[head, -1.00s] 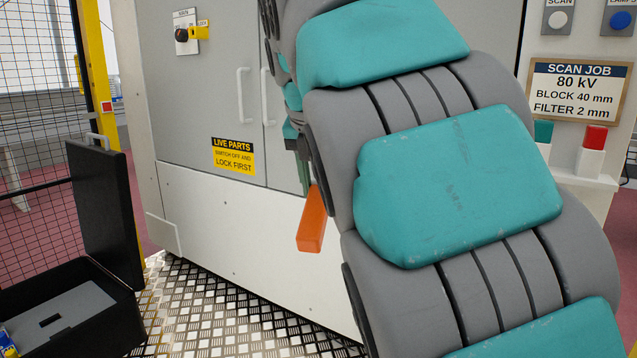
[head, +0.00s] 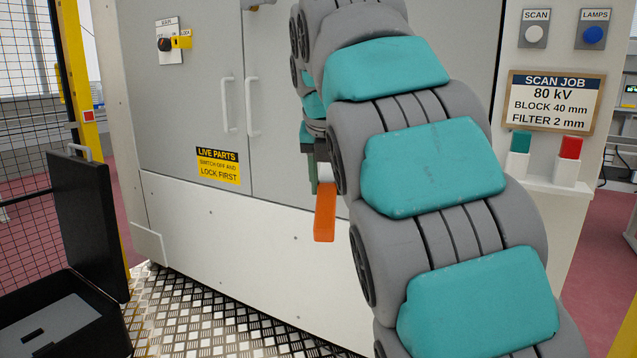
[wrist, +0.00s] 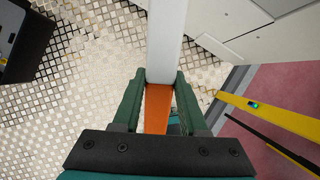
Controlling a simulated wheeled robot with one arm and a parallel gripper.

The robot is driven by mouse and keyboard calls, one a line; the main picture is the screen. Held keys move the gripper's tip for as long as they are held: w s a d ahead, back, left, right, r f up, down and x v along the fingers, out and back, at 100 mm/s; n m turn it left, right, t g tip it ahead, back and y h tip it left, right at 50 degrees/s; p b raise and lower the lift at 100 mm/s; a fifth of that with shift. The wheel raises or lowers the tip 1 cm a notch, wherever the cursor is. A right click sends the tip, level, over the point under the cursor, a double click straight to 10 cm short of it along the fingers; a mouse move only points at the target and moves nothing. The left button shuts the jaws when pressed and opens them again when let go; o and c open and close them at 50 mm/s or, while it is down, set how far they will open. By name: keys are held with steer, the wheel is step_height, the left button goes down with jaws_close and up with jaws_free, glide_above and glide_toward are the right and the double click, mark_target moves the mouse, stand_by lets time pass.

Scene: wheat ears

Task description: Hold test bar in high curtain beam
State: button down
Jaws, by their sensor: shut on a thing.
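The test bar has an orange part (head: 325,214) and a white part (wrist: 166,40). My gripper (wrist: 160,82) has dark green fingers, shut on the bar from both sides near where orange meets white. In the wrist view the white length reaches away past the fingertips to the top edge. In the head view my gripper (head: 313,168) is partly hidden behind my arm, and the orange end hangs down in front of the grey cabinet. In the wrist view a yellow post (wrist: 275,114) with a lit green lamp (wrist: 253,105) stands to the right, apart from the bar. No beam is visible.
A grey cabinet (head: 180,100) with white handles fills the middle. An open black case (head: 85,325) stands at left by a mesh fence (head: 30,130). A scan job sign (head: 551,101) hangs above green and red blocks (head: 569,147) on a shelf.

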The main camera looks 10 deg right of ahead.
steer(key=w+d+p, duration=0.2)
steer(key=w+d, duration=0.2)
steer(key=w, duration=0.2)
steer(key=shift+d, duration=0.4)
stand_by(1.2)
steer(key=s+a+b, duration=0.2)
steer(key=s+a, duration=0.5)
steer(key=s, duration=0.2)
steer(key=shift+s+a, duration=0.2)
steer(key=shift+s, duration=0.05)
stand_by(0.6)
